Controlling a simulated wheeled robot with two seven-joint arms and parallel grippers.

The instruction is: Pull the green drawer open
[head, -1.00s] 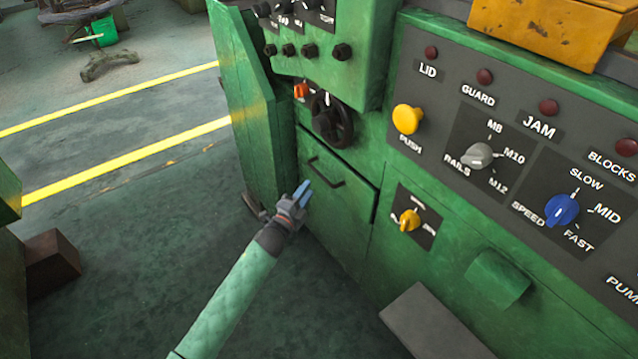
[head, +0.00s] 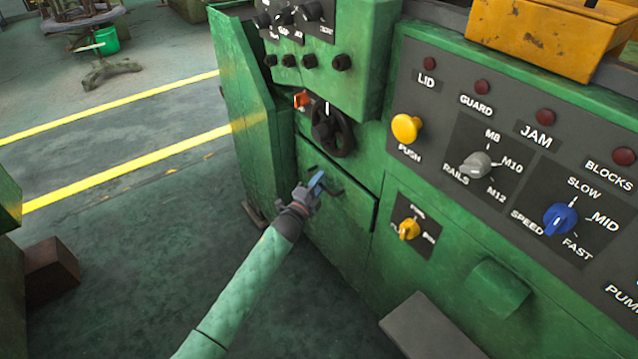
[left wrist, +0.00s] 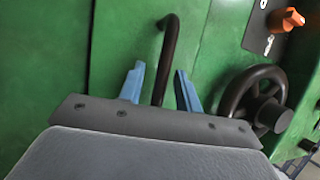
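The green drawer (head: 348,213) is in the front of the green machine, below the black handwheel, and looks closed. Its dark bar handle (head: 332,190) is partly hidden behind my left gripper (head: 317,182) in the head view. In the left wrist view the handle (left wrist: 168,60) stands between the two blue fingertips of the left gripper (left wrist: 158,88). The fingers are apart, with a gap on both sides of the bar. My right gripper is not in view.
A black handwheel (head: 333,130) and an orange switch (head: 302,99) sit just above the drawer. A yellow knob (head: 409,229) is to its right. A green panel (head: 250,120) stands at its left. A grey ledge (head: 430,330) juts out below right. Floor in front is clear.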

